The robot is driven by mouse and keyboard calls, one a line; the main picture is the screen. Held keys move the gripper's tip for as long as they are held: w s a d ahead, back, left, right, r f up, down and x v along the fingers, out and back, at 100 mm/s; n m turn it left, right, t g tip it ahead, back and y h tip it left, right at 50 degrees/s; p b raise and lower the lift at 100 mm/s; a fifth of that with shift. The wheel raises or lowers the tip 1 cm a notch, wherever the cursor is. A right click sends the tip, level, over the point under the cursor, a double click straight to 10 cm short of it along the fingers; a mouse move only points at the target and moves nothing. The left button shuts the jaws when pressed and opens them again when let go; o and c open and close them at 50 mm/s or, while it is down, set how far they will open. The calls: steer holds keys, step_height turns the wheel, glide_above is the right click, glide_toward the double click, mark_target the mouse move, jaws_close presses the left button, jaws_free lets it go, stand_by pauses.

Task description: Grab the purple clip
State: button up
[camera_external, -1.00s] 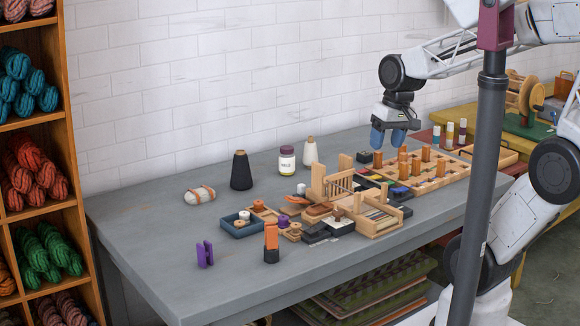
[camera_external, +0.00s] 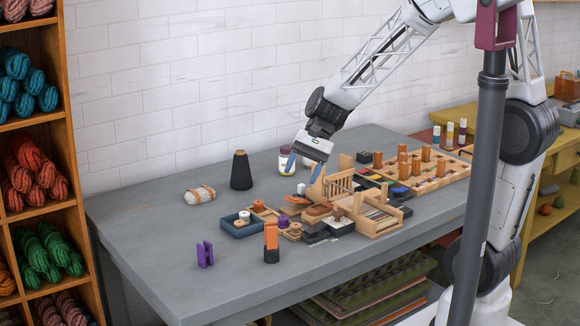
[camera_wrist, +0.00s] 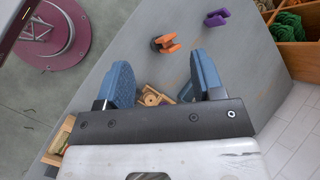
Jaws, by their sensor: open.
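The purple clip (camera_external: 205,254) stands upright on the grey table near its front left part. It also shows in the wrist view (camera_wrist: 217,17) near the top, beyond the fingertips. My gripper (camera_external: 303,167) is open and empty, with blue finger pads. It is above the table, to the right of the clip and farther back, over the cluster of small wooden items. In the wrist view my gripper (camera_wrist: 160,75) has its two fingers spread wide, with nothing between them but the view of the table below.
An orange and black clip (camera_external: 271,243) stands right of the purple one. A blue tray (camera_external: 238,230), wooden racks (camera_external: 375,215) and dark blocks crowd the middle. A black cone (camera_external: 241,172) and a wrapped stone (camera_external: 199,195) stand behind.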

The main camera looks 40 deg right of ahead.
steer(key=w+a+f+m+y, duration=0.3)
steer(key=w+a+f+m, duration=0.1)
steer(key=w+a+f, duration=0.35)
steer(key=m+y, duration=0.3)
steer(key=m, duration=0.2)
glide_toward(205, 255)
steer(key=shift+w+a+f, duration=0.65)
steer(key=shift+w+f, duration=0.1)
steer(key=shift+f, duration=0.25)
steer(key=shift+a, duration=0.1)
steer(key=shift+x, duration=1.25)
steer(key=shift+x, duration=2.55)
steer(key=shift+s, duration=0.15)
steer(key=shift+c, duration=0.2)
